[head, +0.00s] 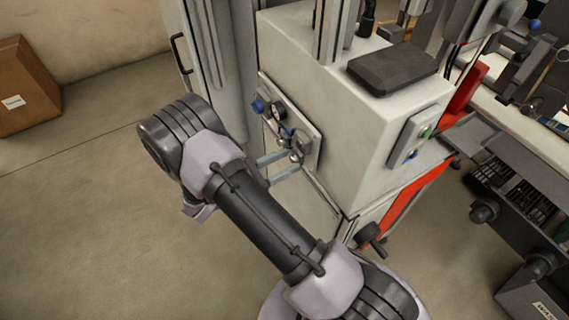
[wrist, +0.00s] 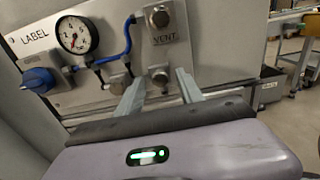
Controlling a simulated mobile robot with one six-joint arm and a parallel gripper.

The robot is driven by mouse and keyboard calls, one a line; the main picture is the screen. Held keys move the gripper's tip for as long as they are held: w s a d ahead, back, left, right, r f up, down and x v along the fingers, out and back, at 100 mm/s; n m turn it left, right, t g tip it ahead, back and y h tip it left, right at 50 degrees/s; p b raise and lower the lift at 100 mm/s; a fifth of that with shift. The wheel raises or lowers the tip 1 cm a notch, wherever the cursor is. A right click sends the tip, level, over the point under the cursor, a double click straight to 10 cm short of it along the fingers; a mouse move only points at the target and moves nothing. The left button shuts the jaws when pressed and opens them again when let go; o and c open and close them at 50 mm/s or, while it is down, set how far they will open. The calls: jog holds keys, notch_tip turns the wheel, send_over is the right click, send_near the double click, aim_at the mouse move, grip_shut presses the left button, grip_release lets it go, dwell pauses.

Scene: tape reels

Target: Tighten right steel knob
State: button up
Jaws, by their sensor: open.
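A grey panel (wrist: 90,92) on the side of the machine carries a gauge (wrist: 76,36), a blue knob (wrist: 38,80) and several steel fittings. The right steel knob (wrist: 160,75) shows in the wrist view below the VENT label, between the two fingertips of my gripper (wrist: 160,80). Another steel knob (wrist: 118,84) lies to its left, partly behind the left finger. In the head view my gripper (head: 290,163) is open at the lower part of the panel (head: 312,146). Contact with the knob cannot be told.
A steel fitting (wrist: 158,17) sits above the VENT label, and a blue tube (wrist: 127,38) runs from it to the left. A grey cabinet (head: 214,60) stands left of the machine housing (head: 350,130). A cardboard box (head: 25,85) is far left.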

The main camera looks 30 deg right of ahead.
grip_shut()
jog(key=shift+m, duration=0.3)
jog(key=m+p, duration=0.1)
jog(key=m, duration=0.3)
jog(key=shift+m, duration=0.3)
jog(key=m, duration=0.5)
jog(key=shift+p, duration=0.35)
jog(key=shift+m, duration=0.4)
grip_release()
